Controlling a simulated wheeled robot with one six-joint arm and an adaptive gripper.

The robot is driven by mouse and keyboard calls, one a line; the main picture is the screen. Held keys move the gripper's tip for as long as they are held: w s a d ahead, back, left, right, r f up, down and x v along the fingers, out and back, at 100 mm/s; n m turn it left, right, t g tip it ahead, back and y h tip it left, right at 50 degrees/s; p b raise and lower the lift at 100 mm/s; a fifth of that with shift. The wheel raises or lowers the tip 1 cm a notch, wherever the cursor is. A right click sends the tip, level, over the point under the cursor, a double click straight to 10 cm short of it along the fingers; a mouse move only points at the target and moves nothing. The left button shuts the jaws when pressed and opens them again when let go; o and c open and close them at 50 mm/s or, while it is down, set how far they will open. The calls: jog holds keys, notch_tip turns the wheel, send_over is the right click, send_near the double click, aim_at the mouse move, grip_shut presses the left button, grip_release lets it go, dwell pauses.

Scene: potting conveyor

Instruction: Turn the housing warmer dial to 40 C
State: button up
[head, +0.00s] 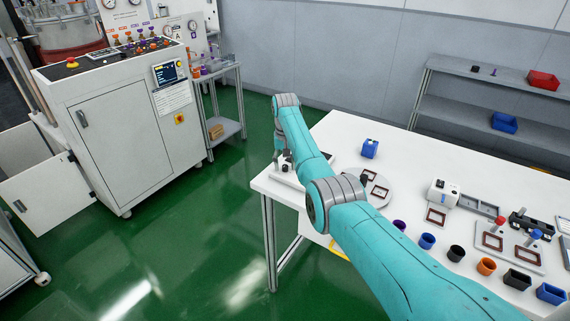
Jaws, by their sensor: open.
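The teal arm reaches from the lower right to the left corner of the white table (357,143). My gripper (282,160) points down there, small and partly behind my arm. Its jaws are open, but the fingers are hard to make out. Right under it is a low pale unit with a dark top plate (318,167), partly covered by my arm; it may be the housing warmer. Small dark parts show at the fingertips, and I cannot tell whether one is the dial or whether the gripper touches it. No dial marking or temperature is readable.
A blue cup (369,148) and a round plate (381,190) are close to my arm. Several coloured cups, a white device (443,193) and a fixture (506,246) fill the right side. A control cabinet (125,130) and a grey shelf (480,113) stand beyond the table.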

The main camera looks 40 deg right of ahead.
grip_shut()
jog(key=shift+n, duration=0.4)
jog(key=n, duration=0.8)
jog(key=shift+a, duration=0.1)
jog(key=n, duration=0.5)
jog(key=shift+a+n, duration=0.1)
jog(key=shift+n, duration=1.9)
